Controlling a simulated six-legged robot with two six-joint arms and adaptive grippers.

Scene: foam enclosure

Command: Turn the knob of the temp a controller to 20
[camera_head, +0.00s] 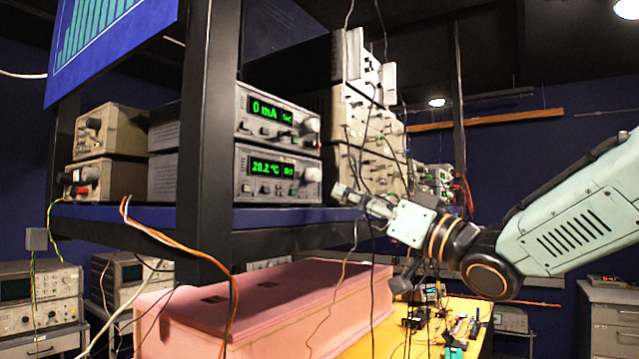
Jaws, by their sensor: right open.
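Two stacked instruments with green displays stand on the blue shelf. The lower one, a temperature controller (278,174), reads 28.2 °C and has a knob (312,174) at the right of its front panel. The upper instrument (277,117) reads 0 mA and has a similar knob. My right gripper (345,193) comes in from the right with its fingers toward the lower instrument. It is open, a little right of and below the lower knob in the picture, and appears apart from it. My left gripper is not in view.
A black post (207,130) and the blue shelf edge (290,217) frame the instruments. Loose cables hang near my right gripper. A pink foam box (270,305) lies below on a yellow table (455,318). More instruments (365,130) are stacked behind.

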